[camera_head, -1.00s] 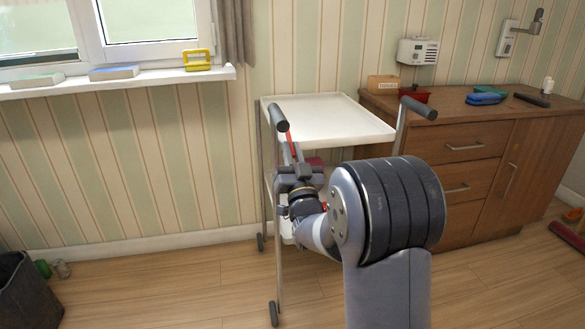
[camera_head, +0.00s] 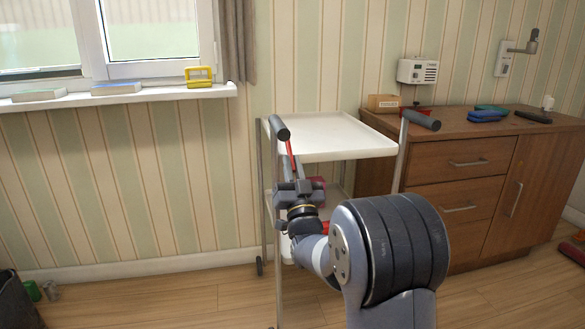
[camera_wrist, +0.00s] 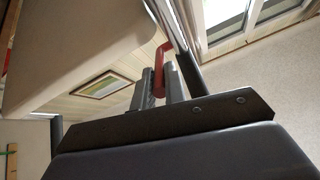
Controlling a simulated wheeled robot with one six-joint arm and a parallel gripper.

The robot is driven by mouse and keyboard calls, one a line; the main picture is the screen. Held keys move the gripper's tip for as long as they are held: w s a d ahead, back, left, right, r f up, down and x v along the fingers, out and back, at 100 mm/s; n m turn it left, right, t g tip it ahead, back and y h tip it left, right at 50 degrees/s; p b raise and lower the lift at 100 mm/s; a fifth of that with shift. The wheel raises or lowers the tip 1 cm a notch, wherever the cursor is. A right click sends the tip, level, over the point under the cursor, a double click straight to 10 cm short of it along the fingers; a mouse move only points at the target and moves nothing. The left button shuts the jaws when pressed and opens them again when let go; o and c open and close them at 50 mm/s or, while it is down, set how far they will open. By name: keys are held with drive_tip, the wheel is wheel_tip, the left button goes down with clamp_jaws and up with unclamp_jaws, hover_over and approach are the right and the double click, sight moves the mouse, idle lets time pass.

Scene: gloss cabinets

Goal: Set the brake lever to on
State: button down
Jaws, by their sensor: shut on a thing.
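A white trolley (camera_head: 330,150) stands ahead of me, with dark handle grips on two posts. The red brake lever (camera_head: 291,155) hangs below the left grip (camera_head: 279,128), sloping down to my gripper. In the wrist view the lever (camera_wrist: 161,58) is a bent red bar, its lower part between the two grey fingers. My gripper (camera_head: 294,176) is shut on the lever, and it also shows in the wrist view (camera_wrist: 159,84). The fingers hide the lever's lower end. I see no on or off mark.
A wooden cabinet (camera_head: 460,185) stands close on the trolley's right, with blue and dark things on top. A window sill (camera_head: 120,95) is at the left. A dark bin (camera_head: 18,305) stands at the lower left. The floor left of the trolley is mostly clear.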

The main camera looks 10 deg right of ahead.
drive_tip(key=c, duration=1.5)
unclamp_jaws()
drive_tip(key=shift+o, duration=0.2)
drive_tip(key=p+v, duration=0.1)
drive_tip(key=v, duration=0.9)
drive_tip(key=shift+s+f, duration=0.2)
drive_tip(key=shift+s, duration=0.15)
drive_tip(key=b+x, duration=0.1)
drive_tip(key=x, duration=0.9)
drive_tip(key=shift+w+r, duration=0.2)
drive_tip(key=shift+w, duration=0.1)
drive_tip(key=shift+r, duration=0.1)
